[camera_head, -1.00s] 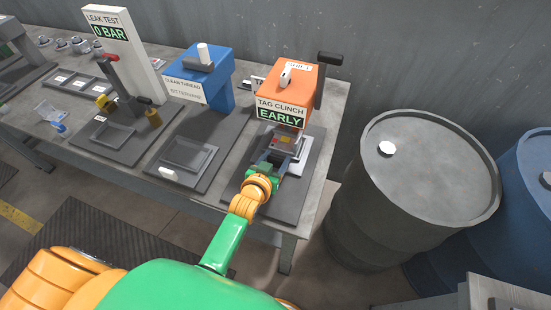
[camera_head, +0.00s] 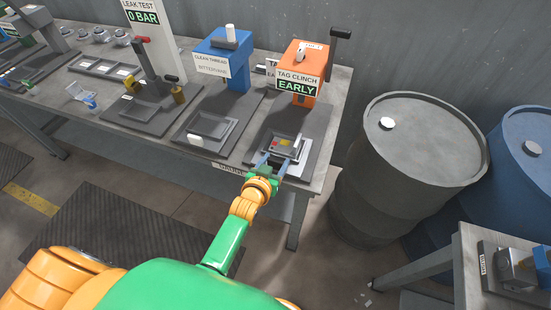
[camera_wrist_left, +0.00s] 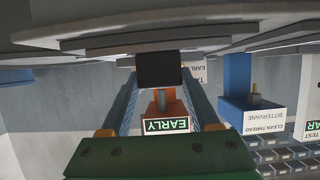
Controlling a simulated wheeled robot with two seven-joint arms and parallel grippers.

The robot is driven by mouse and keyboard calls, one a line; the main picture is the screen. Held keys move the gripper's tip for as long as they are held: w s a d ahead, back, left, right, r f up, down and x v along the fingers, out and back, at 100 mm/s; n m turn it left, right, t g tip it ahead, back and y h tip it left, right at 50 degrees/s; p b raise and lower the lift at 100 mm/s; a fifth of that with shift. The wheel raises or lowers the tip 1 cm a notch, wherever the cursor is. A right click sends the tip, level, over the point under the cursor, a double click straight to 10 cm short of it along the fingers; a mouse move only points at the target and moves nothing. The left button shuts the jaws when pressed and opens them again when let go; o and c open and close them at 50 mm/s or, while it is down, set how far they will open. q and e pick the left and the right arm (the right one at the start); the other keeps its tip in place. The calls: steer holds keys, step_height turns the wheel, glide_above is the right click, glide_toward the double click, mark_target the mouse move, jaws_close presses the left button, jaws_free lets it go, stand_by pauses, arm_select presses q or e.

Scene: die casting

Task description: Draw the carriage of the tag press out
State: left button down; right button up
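The tag press is the orange machine (camera_head: 302,72) marked TAG CLINCH, with a green EARLY display, at the back right of the bench. Its carriage (camera_head: 296,153) is a grey slide in front of the press, over the dark base plate. A part with red and yellow marks lies on it. My left gripper (camera_head: 272,164) is at the carriage's front edge. In the left wrist view its fingers (camera_wrist_left: 158,78) flank a dark block, the carriage's handle (camera_wrist_left: 158,68), which fills the gap between the fingertips. The contact faces are hidden. My right gripper is in neither view.
The blue CLEAN THREAD station (camera_head: 222,62) stands left of the press, with a grey tray (camera_head: 208,125) before it. Grey (camera_head: 410,150) and blue (camera_head: 530,160) drums stand to the right. A second table (camera_head: 440,262) is at lower right.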

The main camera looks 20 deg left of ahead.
arm_select(q)
steer(key=shift+s+f, duration=0.15)
steer(key=shift+s, duration=0.15)
steer(key=shift+c, duration=1.5)
jaws_free()
steer(key=shift+w, duration=0.1)
steer(key=shift+o, duration=0.9)
steer(key=shift+w, duration=0.25)
steer(key=shift+s, duration=0.1)
steer(key=p+v, duration=0.1)
steer(key=v, duration=0.6)
